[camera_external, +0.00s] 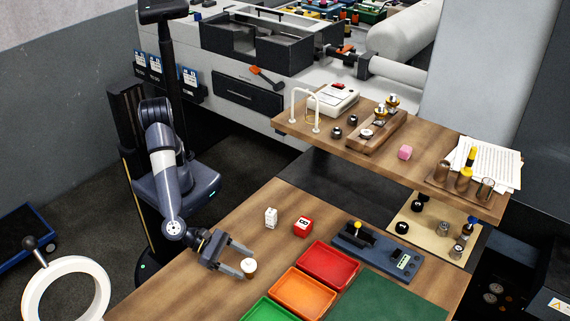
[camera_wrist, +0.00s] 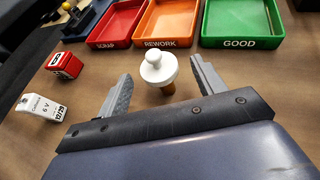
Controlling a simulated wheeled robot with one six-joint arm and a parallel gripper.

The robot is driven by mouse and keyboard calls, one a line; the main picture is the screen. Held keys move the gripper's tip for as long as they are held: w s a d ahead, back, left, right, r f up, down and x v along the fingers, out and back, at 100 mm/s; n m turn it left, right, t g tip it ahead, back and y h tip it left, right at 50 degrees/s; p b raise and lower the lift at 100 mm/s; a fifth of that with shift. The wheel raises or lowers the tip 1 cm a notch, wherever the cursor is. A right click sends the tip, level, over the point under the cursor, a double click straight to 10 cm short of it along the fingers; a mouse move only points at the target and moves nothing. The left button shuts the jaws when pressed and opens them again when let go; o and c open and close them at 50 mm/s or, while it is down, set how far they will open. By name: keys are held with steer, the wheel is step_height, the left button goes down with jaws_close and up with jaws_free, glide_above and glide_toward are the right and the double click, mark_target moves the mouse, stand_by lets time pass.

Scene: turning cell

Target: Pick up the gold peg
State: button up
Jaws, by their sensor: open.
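I cannot tell whether this is the gold peg. My gripper (camera_external: 244,262) is open, its fingers low over the table on either side of this piece. In the wrist view, gaps show between the piece and both fingers (camera_wrist: 161,72). On the upper shelf, gold-topped pegs (camera_external: 392,101) stand in a wooden block (camera_external: 372,140).
Red (camera_external: 328,262), orange (camera_external: 301,291) and green (camera_external: 268,310) trays lie just right of my gripper. A white block (camera_external: 271,217) and a red block (camera_external: 303,226) stand behind it. A blue-grey device (camera_external: 376,252) sits farther right. Bare wood lies left of the trays.

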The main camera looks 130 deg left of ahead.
mark_target(244, 263)
steer(key=shift+x, duration=1.55)
steer(key=shift+c, duration=0.3)
steer(key=c, duration=1.1)
steer(key=shift+r, duration=0.1)
